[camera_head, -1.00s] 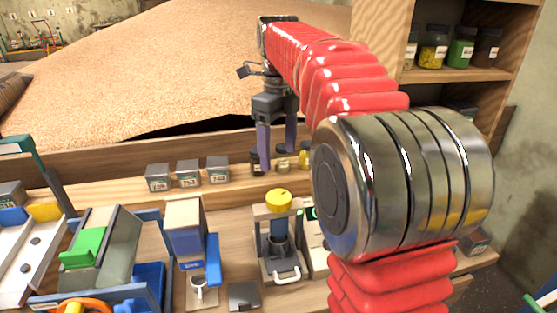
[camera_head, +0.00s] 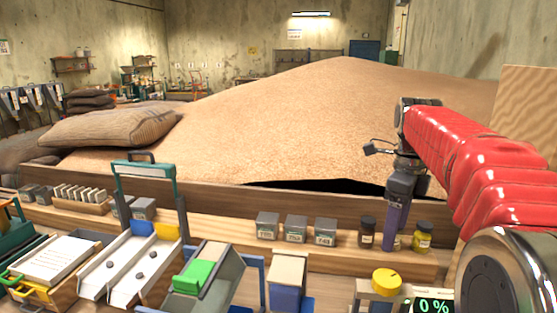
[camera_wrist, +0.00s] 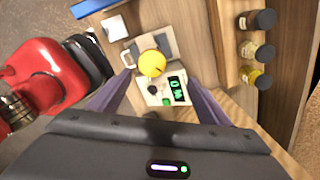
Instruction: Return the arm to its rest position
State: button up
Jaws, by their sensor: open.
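My arm, with red ribbed segments and a metal joint, rises at the right of the head view and reaches forward over the bench. My gripper (camera_head: 397,238) hangs from its end, pointing down, near small bottles on the bench ledge. In the wrist view my gripper (camera_wrist: 160,95) has its two purple fingers wide apart, with nothing between them. Beyond them are a yellow-capped device (camera_wrist: 152,64) and a display (camera_wrist: 177,90). The gripper's height above the bench is hard to tell.
A dark bottle (camera_head: 367,233) and a yellow bottle (camera_head: 423,238) flank the gripper in the head view. Small grey boxes (camera_head: 296,230) stand left of them. A wooden board (camera_head: 230,205) borders a large grain heap (camera_head: 300,120). Tools crowd the bench front.

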jog(key=f+n, duration=0.1)
jog(key=n, duration=0.1)
jog(key=s+f+n, duration=0.1)
jog(key=f+n, duration=0.1)
jog(key=n, duration=0.1)
jog(key=a+f+n, duration=0.1)
jog(key=f+n, duration=0.1)
jog(key=n, duration=0.1)
jog(key=shift+s, duration=0.4)
jog(key=s+a+f+n+t, duration=0.2)
jog(key=s+a+n, duration=0.3)
jog(key=s+n, duration=0.4)
jog(key=s+a+f+n+t, duration=0.3)
jog(key=s+a+n, duration=0.2)
jog(key=s, duration=0.8)
jog(key=n, duration=0.3)
jog(key=shift+s+a+f+n, duration=0.2)
jog(key=shift+f+n, duration=0.1)
jog(key=shift+n, duration=0.1)
